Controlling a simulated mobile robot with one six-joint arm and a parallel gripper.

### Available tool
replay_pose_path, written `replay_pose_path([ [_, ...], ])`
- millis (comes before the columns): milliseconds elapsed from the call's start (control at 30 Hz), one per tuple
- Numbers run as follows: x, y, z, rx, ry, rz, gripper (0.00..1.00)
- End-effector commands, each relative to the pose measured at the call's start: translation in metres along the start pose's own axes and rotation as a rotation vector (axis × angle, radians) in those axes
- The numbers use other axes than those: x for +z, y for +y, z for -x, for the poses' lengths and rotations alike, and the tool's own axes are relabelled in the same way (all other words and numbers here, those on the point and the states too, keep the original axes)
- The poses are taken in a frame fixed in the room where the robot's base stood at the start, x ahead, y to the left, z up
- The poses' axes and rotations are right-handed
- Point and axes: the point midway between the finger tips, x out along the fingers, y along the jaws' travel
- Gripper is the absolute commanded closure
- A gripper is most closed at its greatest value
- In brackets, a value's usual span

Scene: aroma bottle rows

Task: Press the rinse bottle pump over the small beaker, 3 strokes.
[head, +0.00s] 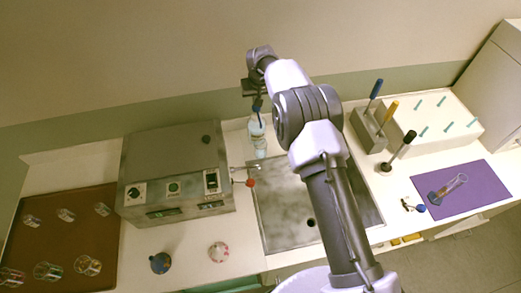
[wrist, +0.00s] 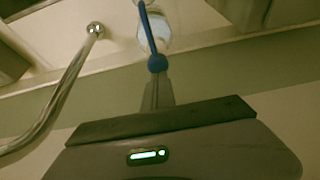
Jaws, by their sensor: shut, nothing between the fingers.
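The rinse bottle (head: 256,128) is clear with a blue top and stands at the back of the counter, behind the sink's left corner. In the wrist view its clear body (wrist: 155,28) shows behind a blue pump piece (wrist: 157,63). My gripper (head: 257,97) is shut and empty, right at the blue top; I cannot tell whether it touches. In the wrist view the shut gripper (wrist: 157,82) lines up with the blue ball end. Clear glass (head: 260,149) shows low at the bottle; I cannot tell whether it is the small beaker or the bottle's base.
A metal sink (head: 285,235) lies in front, with a red-tipped tap (head: 250,182) at its left; a curved metal pipe (wrist: 60,100) shows in the wrist view. A grey machine (head: 175,170) stands left. A tool rack (head: 370,130) and purple mat (head: 462,190) are right.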

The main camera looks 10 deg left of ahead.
Motion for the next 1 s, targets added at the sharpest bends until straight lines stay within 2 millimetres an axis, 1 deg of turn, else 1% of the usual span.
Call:
replay_pose_path([
  [467,0.000,0.000,-0.001,0.000,0.002,0.000,1.00],
  [1000,0.008,0.000,-0.019,0.000,0.001,0.000,1.00],
])
